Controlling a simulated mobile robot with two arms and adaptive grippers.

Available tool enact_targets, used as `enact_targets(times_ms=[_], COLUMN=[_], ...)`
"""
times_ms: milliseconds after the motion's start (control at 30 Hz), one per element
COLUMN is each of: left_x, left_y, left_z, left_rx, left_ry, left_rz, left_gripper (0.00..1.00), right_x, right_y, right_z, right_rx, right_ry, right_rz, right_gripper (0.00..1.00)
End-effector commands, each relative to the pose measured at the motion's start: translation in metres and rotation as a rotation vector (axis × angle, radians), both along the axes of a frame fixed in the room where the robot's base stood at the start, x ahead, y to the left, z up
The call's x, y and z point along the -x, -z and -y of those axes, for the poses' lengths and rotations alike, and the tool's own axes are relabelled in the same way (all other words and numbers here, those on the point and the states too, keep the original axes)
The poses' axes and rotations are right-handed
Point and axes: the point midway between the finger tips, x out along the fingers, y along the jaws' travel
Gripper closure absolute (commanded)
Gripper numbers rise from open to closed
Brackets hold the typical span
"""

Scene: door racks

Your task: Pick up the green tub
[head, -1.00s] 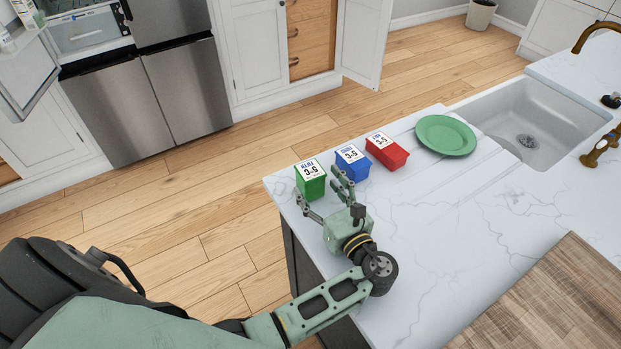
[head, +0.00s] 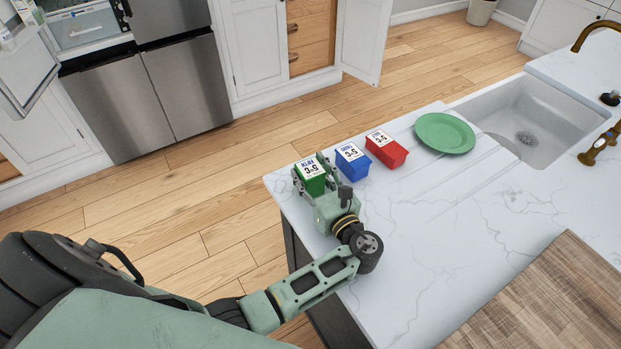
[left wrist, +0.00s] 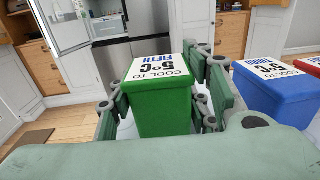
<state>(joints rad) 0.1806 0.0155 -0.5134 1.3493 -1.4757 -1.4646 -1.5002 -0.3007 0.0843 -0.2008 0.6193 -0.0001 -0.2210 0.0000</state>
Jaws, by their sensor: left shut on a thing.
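The green tub (head: 312,182) stands upright near the left end of the white marble counter. Its white lid label reads "COOL TO 5°C FIFTH" in the left wrist view, where the tub (left wrist: 165,115) sits between my fingers. My left gripper (head: 311,180) is shut on the green tub, one finger on each side of it. The finger on the tub's right passes between it and the blue tub. The tub's lower part is partly hidden by my gripper. My right gripper is not in view.
A blue tub (head: 352,164) stands close to the right of the green one, then a red tub (head: 387,151). A green plate (head: 445,134) lies beyond them by the sink (head: 530,120). A wooden board (head: 550,300) lies at the lower right. The counter's middle is clear.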

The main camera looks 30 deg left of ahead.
Motion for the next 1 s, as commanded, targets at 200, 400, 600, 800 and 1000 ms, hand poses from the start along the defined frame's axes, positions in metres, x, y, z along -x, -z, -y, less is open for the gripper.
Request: enact_targets(times_ms=[200, 400, 600, 800, 1000], left_x=[0.000, 0.000, 0.000, -0.001, -0.031], left_y=[0.000, -0.001, -0.006, -0.029, -0.057], left_z=[0.000, 0.000, 0.000, 0.000, 0.011], left_rx=[0.000, -0.001, -0.001, 0.002, 0.003], left_ry=[0.000, 0.001, 0.000, 0.000, 0.000], left_rz=[0.000, 0.002, 0.003, 0.008, 0.009], left_gripper=[0.90, 0.92, 0.92, 0.92, 0.92], right_x=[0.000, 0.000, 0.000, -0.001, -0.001], right_y=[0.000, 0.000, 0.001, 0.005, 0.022], right_z=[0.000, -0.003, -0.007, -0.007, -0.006], right_rx=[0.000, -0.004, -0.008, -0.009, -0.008], right_ry=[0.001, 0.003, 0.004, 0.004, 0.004], right_rz=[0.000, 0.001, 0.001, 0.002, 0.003], right_gripper=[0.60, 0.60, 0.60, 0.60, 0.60])
